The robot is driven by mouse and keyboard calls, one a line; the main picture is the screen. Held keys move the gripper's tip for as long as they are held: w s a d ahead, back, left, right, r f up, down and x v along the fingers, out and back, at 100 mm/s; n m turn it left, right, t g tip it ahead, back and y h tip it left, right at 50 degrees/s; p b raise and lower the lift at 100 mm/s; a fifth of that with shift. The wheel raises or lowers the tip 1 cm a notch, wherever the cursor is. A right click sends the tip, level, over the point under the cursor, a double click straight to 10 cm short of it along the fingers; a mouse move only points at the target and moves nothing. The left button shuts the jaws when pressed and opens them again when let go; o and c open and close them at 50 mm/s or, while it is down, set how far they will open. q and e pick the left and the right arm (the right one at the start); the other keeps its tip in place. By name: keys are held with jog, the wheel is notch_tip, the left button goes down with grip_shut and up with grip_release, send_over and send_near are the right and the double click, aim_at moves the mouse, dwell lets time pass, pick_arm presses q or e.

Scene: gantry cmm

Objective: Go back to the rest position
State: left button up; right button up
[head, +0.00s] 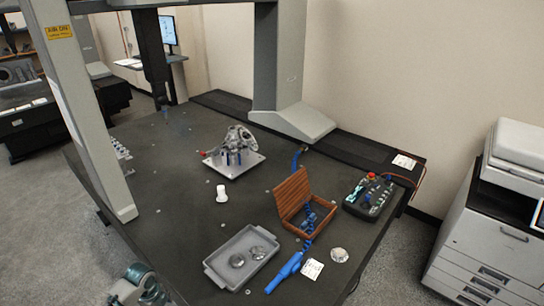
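Neither of my grippers shows clear fingers in the head view. A grey and teal rounded part, which looks like a link of my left arm, shows at the bottom left edge, in front of the dark measuring table (180,215). Nothing of my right arm is visible. On the table, a grey tray (213,270) holds shiny round metal parts (248,257). An open brown box (293,193) with blue items inside stands to its right. A blue handheld tool (285,272) lies in front of the box. A metal casting (238,142) sits on a light plate farther back.
A white cylinder (222,193) stands mid-table. A control box (368,196) with a red button lies at the right. A white card (312,268) and a faceted disc (339,255) lie near the front. The gantry column (75,90) rises at left; a printer (495,225) stands right.

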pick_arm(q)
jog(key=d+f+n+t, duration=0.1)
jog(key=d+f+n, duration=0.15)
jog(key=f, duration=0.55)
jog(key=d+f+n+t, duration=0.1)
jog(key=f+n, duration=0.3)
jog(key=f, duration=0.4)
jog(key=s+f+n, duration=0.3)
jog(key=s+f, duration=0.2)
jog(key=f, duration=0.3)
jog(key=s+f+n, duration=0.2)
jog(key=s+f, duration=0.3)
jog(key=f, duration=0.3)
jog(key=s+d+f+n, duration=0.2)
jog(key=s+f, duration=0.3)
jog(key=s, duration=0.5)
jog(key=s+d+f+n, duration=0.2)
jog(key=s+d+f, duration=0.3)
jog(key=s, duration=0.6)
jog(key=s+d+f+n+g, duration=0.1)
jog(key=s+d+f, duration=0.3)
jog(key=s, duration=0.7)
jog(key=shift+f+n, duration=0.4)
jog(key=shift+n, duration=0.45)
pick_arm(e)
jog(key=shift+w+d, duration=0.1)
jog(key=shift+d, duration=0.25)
